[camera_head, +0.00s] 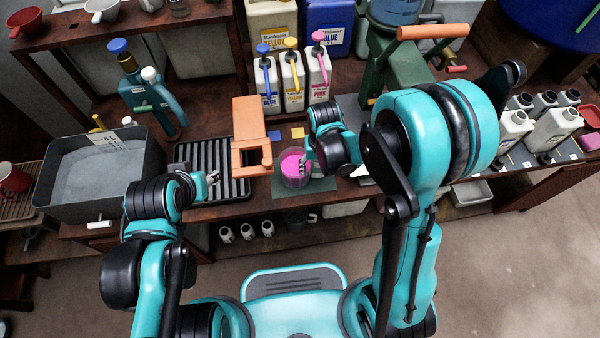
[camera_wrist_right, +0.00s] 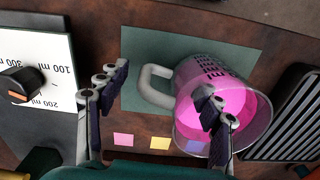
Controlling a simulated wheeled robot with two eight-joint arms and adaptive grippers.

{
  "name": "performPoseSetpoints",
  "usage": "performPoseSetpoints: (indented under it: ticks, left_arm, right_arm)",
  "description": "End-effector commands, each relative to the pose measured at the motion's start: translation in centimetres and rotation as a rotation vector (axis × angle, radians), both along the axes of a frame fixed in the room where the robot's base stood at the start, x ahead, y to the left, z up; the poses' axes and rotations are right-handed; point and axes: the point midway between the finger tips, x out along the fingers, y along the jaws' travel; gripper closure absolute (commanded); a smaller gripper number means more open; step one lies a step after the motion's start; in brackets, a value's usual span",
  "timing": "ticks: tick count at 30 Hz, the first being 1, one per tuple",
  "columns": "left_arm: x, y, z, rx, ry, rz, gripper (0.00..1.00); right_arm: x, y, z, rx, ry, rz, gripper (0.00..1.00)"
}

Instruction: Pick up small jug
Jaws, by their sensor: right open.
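The small jug (camera_head: 292,172) is clear, with dark markings and pink liquid inside. It stands on a dark green mat (camera_head: 318,185) near the front of the bench. In the right wrist view the jug (camera_wrist_right: 238,85) shows its pale handle (camera_wrist_right: 152,88) turned towards the gap between my fingers. My right gripper (camera_wrist_right: 162,82) is open, one finger on each side of the handle, the right-hand one overlapping the jug; contact cannot be told. In the head view my right gripper (camera_head: 307,162) is beside the jug. My left gripper (camera_head: 212,182) is over the black rack, its opening unclear.
An orange stand (camera_head: 250,130) rises left of the jug. A black ribbed rack (camera_head: 225,165) and a grey tub (camera_head: 100,175) lie further left. Blue, yellow and pink pump bottles (camera_head: 292,85) stand behind.

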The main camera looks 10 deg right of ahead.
Motion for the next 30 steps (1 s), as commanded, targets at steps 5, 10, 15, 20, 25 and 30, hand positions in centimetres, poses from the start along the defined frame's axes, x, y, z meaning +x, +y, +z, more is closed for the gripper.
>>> performPoseSetpoints:
  ticks: [5, 10, 15, 20, 25, 30]
  left_arm:
    - [-0.01, 0.00, -1.19, 0.000, 0.000, 0.000, 0.59]
    - [0.00, 0.00, -1.00, 0.000, 0.000, 0.000, 0.59]
    - [0.00, 0.00, -1.00, 0.000, 0.000, 0.000, 0.59]
    - [0.00, 0.00, -1.01, 0.000, 0.000, 0.000, 0.59]
    - [-0.01, 0.00, -1.02, 0.000, 0.000, 0.000, 0.59]
    - [-0.01, 0.00, -1.02, 0.000, 0.000, 0.000, 0.59]
  right_arm:
    - [0.02, -0.01, -2.18, 0.000, 0.000, 0.000, 0.35]
    - [0.00, -0.01, -2.00, 0.000, 0.000, 0.000, 0.35]
    - [-0.01, -0.03, -1.99, 0.000, 0.000, 0.000, 0.77]
    - [-0.04, -0.04, -2.00, -0.001, 0.001, 0.000, 1.00]
    - [-0.08, -0.03, -2.01, -0.001, 0.001, 0.001, 1.00]
    - [-0.10, -0.02, -2.00, 0.000, 0.002, 0.001, 1.00]
